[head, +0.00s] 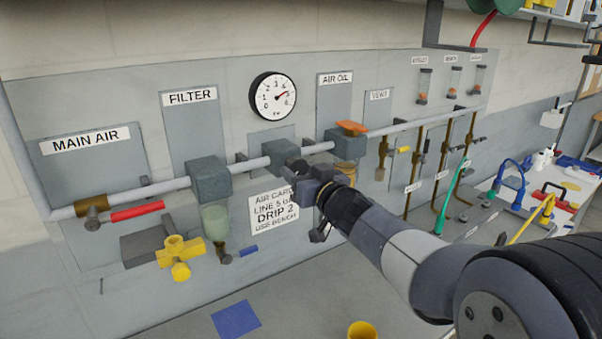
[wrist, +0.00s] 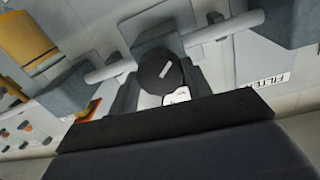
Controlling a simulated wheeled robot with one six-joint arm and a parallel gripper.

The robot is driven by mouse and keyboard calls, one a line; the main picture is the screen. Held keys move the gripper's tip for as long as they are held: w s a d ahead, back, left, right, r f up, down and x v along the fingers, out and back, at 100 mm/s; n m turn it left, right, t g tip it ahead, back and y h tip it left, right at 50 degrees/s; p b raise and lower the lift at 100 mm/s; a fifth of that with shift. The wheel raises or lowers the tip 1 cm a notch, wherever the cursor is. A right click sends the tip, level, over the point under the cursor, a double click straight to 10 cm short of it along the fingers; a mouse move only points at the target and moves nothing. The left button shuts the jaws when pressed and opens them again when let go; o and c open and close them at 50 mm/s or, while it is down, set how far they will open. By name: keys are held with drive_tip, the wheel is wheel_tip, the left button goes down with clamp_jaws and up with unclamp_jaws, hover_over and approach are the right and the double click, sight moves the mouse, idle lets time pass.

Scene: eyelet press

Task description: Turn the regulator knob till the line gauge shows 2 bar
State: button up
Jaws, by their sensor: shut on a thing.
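The regulator is a grey block (head: 279,152) on the air pipe, below the line gauge. Its round black knob (wrist: 160,71) has a white mark and faces me in the wrist view. My gripper (head: 304,178) is at the regulator's front. In the wrist view its fingers (wrist: 161,88) stand on both sides of the knob and are shut on it. In the head view the gripper mostly hides the knob. The line gauge (head: 272,97) is a round white dial with a black rim.
The filter block (head: 209,178) with its bowl is left of the regulator. An oiler with an orange top (head: 351,128) is close on the right. A yellow valve handle (head: 180,254) and a red lever (head: 137,212) are lower left. A sign (head: 268,212) hangs below.

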drive_tip(key=shift+f+n, duration=0.1)
drive_tip(key=shift+n, duration=0.3)
drive_tip(key=n+b, duration=0.3)
drive_tip(key=n, duration=0.1)
drive_tip(key=shift+d+f+n, duration=0.1)
drive_tip(key=shift+n, duration=0.3)
drive_tip(key=n+b, duration=0.3)
drive_tip(key=n, duration=0.3)
drive_tip(key=shift+n+y, duration=0.3)
drive_tip(key=n+b, duration=0.2)
drive_tip(key=n, duration=0.4)
drive_tip(key=shift+w+n+y+b, duration=0.1)
drive_tip(key=shift+n+y+b, duration=0.2)
drive_tip(key=shift+n+b, duration=0.1)
drive_tip(key=n+b, duration=0.2)
drive_tip(key=n, duration=0.4)
drive_tip(key=shift+d+n+y, duration=0.1)
drive_tip(key=shift+n+y, duration=0.2)
drive_tip(key=o, duration=1)
drive_tip(key=shift+r, duration=0.2)
